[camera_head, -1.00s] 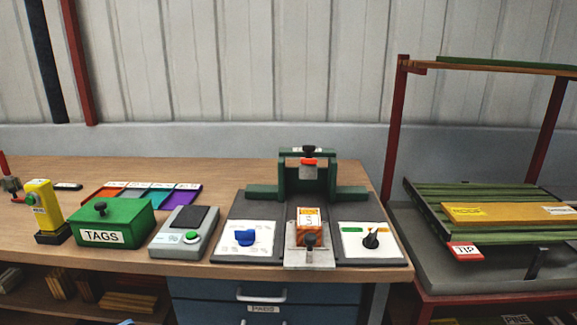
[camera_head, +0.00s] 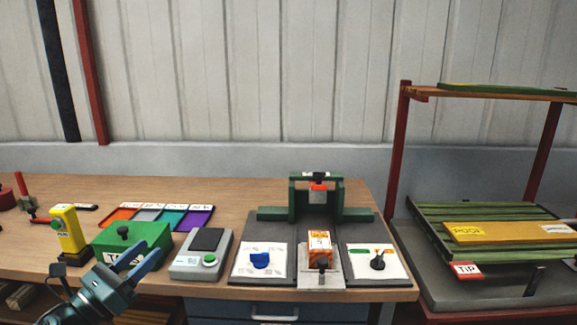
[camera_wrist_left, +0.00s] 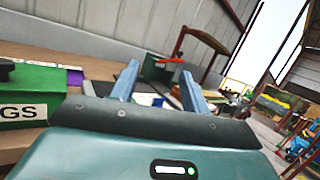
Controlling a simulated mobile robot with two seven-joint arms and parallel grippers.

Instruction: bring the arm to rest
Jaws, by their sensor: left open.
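My left gripper (camera_head: 138,262) shows at the lower left of the head view, in front of the green TAGS box (camera_head: 150,238). Its two blue-grey fingers are apart with nothing between them. In the left wrist view the same open fingers (camera_wrist_left: 160,88) point away over the bench, and the green box (camera_wrist_left: 25,112) is at the left edge. My gripper hides part of the box's front and label in the head view. My right gripper is not in view.
The bench (camera_head: 240,193) carries a yellow device (camera_head: 68,230), a grey scale (camera_head: 202,254), coloured cards (camera_head: 160,217) and a green press (camera_head: 316,200) with an orange-and-white box (camera_head: 319,246). A red-framed rack (camera_head: 398,150) stands at the right. Open air lies above the bench.

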